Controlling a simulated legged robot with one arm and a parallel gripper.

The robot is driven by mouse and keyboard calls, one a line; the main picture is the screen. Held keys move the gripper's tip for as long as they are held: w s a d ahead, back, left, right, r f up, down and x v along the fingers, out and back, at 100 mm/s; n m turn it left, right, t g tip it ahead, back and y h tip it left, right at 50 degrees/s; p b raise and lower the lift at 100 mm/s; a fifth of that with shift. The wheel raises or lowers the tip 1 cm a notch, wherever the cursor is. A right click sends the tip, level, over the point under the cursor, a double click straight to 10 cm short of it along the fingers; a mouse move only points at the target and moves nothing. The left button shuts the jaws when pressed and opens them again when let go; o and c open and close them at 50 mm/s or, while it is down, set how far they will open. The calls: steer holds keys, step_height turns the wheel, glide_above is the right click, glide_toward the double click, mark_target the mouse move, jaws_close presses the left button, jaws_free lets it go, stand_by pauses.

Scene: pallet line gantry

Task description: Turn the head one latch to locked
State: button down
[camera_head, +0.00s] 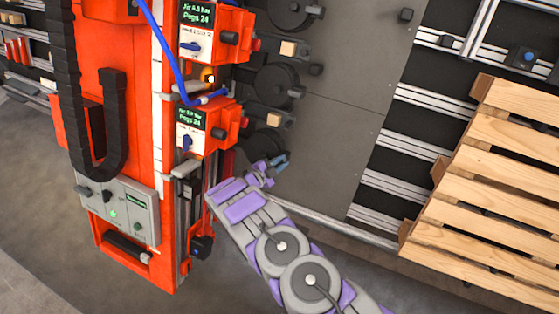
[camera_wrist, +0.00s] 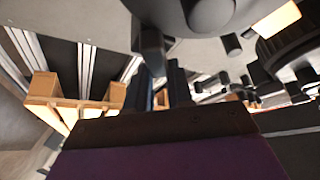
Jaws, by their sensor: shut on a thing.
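Two orange heads stand one above the other in the head view, an upper head (camera_head: 215,32) and a lower head (camera_head: 205,130). Each has a lit screen and a blue-tipped lever. I cannot tell which is head one.
A wooden pallet (camera_head: 490,180) stands at the right against black panels with metal rails. A blue hose (camera_head: 165,55) runs to the heads. A grey control box (camera_head: 120,205) with a green light is at lower left. Grey panel (camera_head: 340,110) lies behind the reels.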

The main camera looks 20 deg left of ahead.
steer(key=shift+s+d+f+m+g+p, duration=0.15)
steer(key=shift+m+g+p, duration=0.5)
steer(key=shift+m+p, duration=0.55)
steer(key=shift+s+a+f+m+g+p, duration=0.15)
steer(key=shift+m+g+p, duration=0.6)
steer(key=shift+m, duration=0.8)
steer(key=shift+d+f+m+g+p, duration=0.15)
steer(key=shift+m+g+p, duration=0.45)
steer(key=shift+m+p, duration=0.6)
steer(key=shift+f+m, duration=0.1)
steer(key=shift+m, duration=0.15)
steer(key=c, duration=1)
jaws_free()
steer(key=p+v, duration=0.1)
steer(key=v, duration=1.1)
steer(key=shift+a, duration=0.2)
